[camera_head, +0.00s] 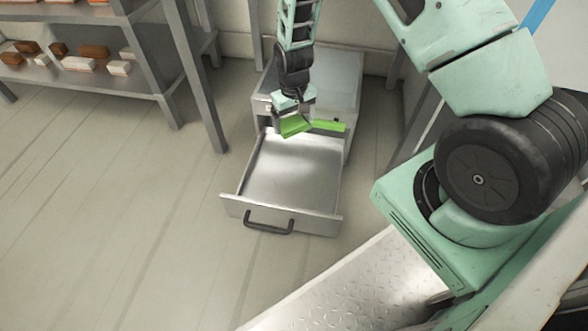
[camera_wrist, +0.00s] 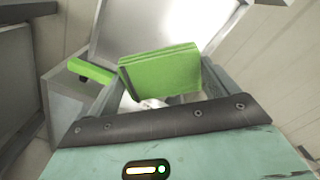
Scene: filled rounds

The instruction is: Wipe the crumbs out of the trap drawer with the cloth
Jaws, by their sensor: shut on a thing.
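The trap drawer (camera_head: 285,175) is pulled out of a low grey cabinet (camera_head: 340,75), its dark handle (camera_head: 268,222) at the front. Its metal floor looks bare and shiny; I can make out no crumbs. My gripper (camera_head: 293,112) is over the drawer's back end, close to the cabinet front. It is shut on the green cloth (camera_head: 295,127), which looks like a folded pad. The cloth also shows between my fingers in the wrist view (camera_wrist: 160,70). I cannot tell whether it touches the drawer floor. A small pale patch (camera_wrist: 152,103) shows between the fingers.
A green strip (camera_head: 329,126) is at the cabinet's front edge, right of the cloth. A shelf rack (camera_head: 100,85) with brown and white blocks stands at the left, its post near the cabinet. Open floor (camera_head: 110,200) lies left of the drawer.

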